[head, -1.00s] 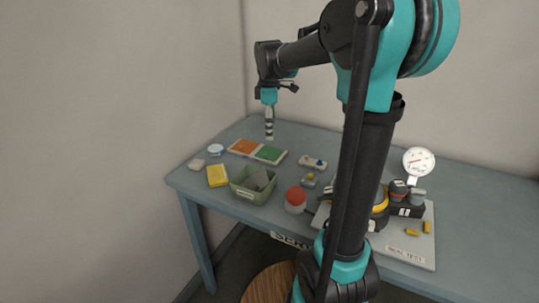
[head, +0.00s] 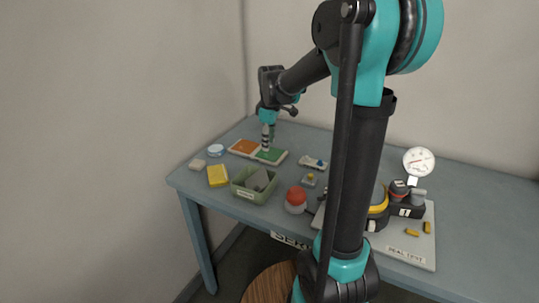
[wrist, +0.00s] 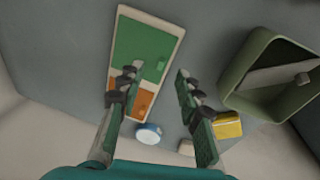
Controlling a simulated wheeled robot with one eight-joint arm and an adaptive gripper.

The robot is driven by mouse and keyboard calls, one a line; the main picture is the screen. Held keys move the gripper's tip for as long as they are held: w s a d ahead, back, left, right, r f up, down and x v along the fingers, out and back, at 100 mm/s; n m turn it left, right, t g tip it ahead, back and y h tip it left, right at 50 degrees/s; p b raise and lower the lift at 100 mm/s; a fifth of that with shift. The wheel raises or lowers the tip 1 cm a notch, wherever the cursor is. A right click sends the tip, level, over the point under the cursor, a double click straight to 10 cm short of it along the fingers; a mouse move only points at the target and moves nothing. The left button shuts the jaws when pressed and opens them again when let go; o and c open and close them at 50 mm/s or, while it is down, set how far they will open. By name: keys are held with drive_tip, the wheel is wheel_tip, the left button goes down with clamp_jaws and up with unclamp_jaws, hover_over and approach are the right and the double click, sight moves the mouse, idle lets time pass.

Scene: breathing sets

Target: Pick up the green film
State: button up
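The green film (head: 272,157) lies flat in the right half of a pale-framed tray (head: 257,161), beside an orange film (head: 243,146). In the wrist view the green film (wrist: 140,45) fills the upper part of the tray, with a small green tab at its right side. My gripper (head: 267,150) points down over the tray near the green film. In the wrist view my gripper (wrist: 157,74) is open and nothing is between its fingers. The left finger overlaps the film and tray in the picture. I cannot tell whether the fingertips touch them.
A green bin (head: 240,191) holding a grey piece stands in front of the tray. A yellow block (head: 217,176), a round white-blue dish (head: 215,150) and a red-topped jar (head: 296,198) are nearby. A gauge (head: 419,161) and test board stand at right. The back of the table is mostly clear.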

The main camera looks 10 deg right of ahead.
sight(267, 155)
drive_tip(key=shift+w+a+f, duration=0.15)
drive_tip(key=shift+w+f, duration=0.05)
drive_tip(key=shift+f, duration=1.2)
drive_tip(key=shift+w+a+f, duration=0.1)
drive_tip(key=shift+w+f, duration=0.1)
drive_tip(key=shift+f, duration=1.2)
clamp_jaws()
